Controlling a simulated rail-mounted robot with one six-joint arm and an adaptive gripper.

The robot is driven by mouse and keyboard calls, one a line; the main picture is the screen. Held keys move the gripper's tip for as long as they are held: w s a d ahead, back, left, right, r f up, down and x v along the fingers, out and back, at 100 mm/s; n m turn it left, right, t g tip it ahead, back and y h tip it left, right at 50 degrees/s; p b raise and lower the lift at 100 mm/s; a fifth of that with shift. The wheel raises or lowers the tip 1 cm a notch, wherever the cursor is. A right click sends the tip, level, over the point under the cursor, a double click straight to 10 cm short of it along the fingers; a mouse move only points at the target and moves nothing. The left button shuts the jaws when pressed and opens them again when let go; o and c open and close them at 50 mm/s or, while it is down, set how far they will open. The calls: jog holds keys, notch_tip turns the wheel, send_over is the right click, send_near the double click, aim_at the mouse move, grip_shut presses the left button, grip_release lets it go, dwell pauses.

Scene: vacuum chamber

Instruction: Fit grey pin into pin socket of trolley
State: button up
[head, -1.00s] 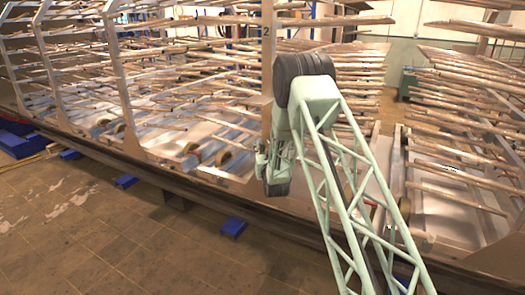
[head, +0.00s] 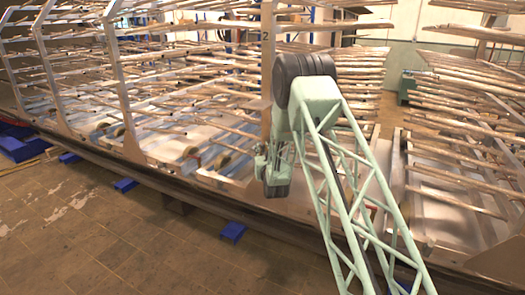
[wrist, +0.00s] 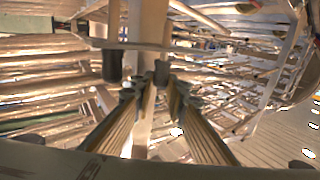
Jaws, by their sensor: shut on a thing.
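My gripper (head: 264,165) hangs from my green arm in front of the trolley (head: 266,85) in the head view, near the upright marked 2. In the wrist view the two ribbed fingers of my gripper (wrist: 157,92) reach forward, with a narrow gap between their tips. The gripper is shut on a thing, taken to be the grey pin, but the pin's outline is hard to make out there. I cannot tell which of these parts is the pin socket.
Racks of long thin rods (head: 195,70) fill the space behind my gripper, and more rods (head: 460,120) stand at right. A long dark rail (head: 150,178) runs along the front. Blue blocks (head: 232,231) sit below it. The tiled floor (head: 90,235) at front left is mostly clear.

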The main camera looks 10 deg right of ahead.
notch_tip(320, 180, up, 6)
jog(key=s+p, duration=0.1)
jog(key=s, duration=1.7)
jog(key=shift+a+f+p, duration=0.2)
jog(key=shift+a+p, duration=0.15)
jog(key=shift+w, duration=0.1)
dwell(0.8)
